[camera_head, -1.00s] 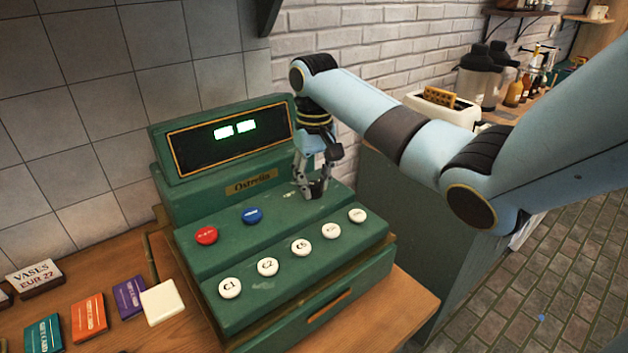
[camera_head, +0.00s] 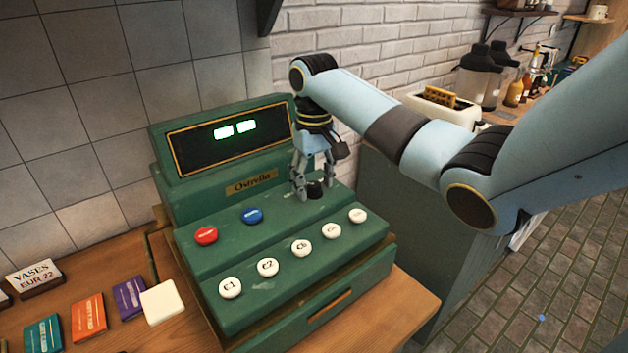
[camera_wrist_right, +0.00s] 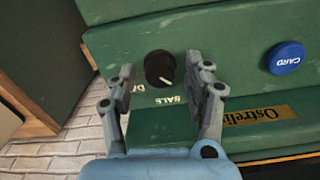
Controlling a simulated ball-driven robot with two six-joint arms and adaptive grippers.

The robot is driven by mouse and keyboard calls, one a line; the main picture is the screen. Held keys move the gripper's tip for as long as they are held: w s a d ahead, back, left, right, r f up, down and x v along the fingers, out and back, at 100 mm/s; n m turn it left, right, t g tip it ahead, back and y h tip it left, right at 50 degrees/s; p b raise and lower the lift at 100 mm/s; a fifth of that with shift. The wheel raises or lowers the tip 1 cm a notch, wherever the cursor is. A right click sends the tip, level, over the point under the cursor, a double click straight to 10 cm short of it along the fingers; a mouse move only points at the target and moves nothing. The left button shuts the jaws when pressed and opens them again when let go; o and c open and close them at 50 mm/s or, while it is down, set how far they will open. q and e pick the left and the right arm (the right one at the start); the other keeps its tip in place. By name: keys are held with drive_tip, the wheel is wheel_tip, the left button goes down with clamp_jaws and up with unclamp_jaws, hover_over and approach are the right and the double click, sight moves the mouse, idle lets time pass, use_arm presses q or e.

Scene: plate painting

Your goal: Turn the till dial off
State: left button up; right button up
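The till (camera_head: 215,255) is green, with a black round dial (camera_head: 315,190) on the right of its sloped top. In the right wrist view the dial (camera_wrist_right: 159,68) shows a white pointer mark aimed down and right, towards the printed word SALE; another label is partly hidden by a finger. My right gripper (camera_head: 313,187) points down over the dial, open. In the wrist view its fingertips (camera_wrist_right: 159,70) are on either side of the dial, with a gap at each side. My left gripper is not in view.
A red button (camera_head: 206,235), a blue button (camera_head: 253,215) and several white buttons sit on the till's top, left and front of the dial. Coloured cards and a white square block (camera_head: 162,302) lie on the wooden counter. A brick wall stands behind.

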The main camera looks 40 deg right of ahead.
sight(314, 184)
drive_tip(key=shift+r, duration=0.25)
wheel_tip(314, 184, up, 7)
drive_tip(key=shift+r, duration=0.1)
idle(0.7)
